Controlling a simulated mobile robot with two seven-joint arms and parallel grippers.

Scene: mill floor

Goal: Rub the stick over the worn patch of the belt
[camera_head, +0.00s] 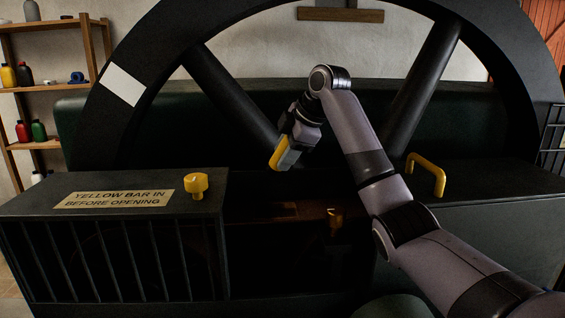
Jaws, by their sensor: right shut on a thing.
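My right gripper (284,153) is shut on a short yellow piece (283,157), likely the stick. It holds it tilted downward in front of the big wheel, above the dark opening and apart from what lies below. A dim reddish-brown strip (253,213), perhaps the belt, runs across inside the opening. A slightly lighter area on it may be the worn patch, but shadow makes this hard to tell. My left gripper is out of view.
A large black spoked wheel (214,88) stands behind the opening. A slatted guard (130,247) with a sign and a yellow knob (195,185) is at left. A yellow handle (428,174) sits on the right cover. Shelves hold bottles at far left.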

